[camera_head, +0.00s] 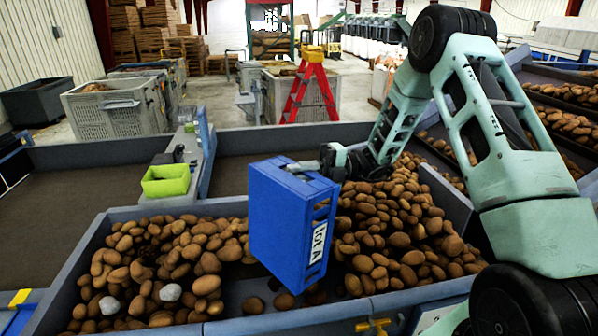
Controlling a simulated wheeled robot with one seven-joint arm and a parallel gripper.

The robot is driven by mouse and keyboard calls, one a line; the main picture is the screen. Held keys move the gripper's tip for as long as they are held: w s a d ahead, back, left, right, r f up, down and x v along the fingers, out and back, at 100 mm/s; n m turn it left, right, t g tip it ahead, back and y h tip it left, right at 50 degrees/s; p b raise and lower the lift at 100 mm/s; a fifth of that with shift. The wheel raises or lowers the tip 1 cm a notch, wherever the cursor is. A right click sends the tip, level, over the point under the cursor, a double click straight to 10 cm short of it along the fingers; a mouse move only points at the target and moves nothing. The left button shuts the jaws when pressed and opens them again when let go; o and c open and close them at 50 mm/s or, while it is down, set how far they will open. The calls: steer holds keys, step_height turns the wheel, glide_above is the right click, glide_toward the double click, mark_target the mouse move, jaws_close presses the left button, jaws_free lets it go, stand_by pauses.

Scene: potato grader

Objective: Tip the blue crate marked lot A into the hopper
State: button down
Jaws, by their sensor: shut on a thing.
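The blue crate (283,225) hangs turned on its side above the potatoes in the hopper (75,272). A white label reading "lot A" shows sideways on its right-hand face. A closed blue face points toward the camera, and the crate's open side and inside are hidden. My gripper (308,166) is shut on the crate's upper edge at the back right. Potatoes (400,225) fill much of the hopper on both sides of the crate, with a few on the bare dark floor below it. I cannot tell whether any potatoes are still in the crate.
A small green bin (166,181) stands on a ledge behind the hopper at left. Two pale lumps (170,292) lie among the potatoes. A red stepladder (310,88) and grey crates (117,106) stand farther back. Sloped potato-covered decks (565,125) rise at right.

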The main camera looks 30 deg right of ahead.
steer(key=shift+r, duration=0.1)
stand_by(0.3)
step_height(320, 180, up, 4)
steer(key=s+a+f+n+h, duration=0.1)
steer(key=a+h, duration=0.3)
steer(key=a, duration=0.6)
steer(key=s+a+f+n+h, duration=0.1)
steer(key=s+a+h, duration=0.3)
steer(key=a, duration=0.6)
steer(key=shift+s+a+n+h, duration=0.15)
steer(key=shift+n+h, duration=0.35)
steer(key=shift+f, duration=0.1)
steer(key=s+a+f+n+t+h, duration=0.1)
steer(key=a+f+h, duration=0.3)
steer(key=f, duration=0.4)
steer(key=s+a+f+n+h, duration=0.1)
steer(key=s+a+f+h, duration=0.1)
steer(key=a+f+h, duration=0.2)
steer(key=shift+a+f+t+h, duration=0.4)
steer(key=shift+a+f, duration=1.35)
steer(key=shift+f, duration=0.9)
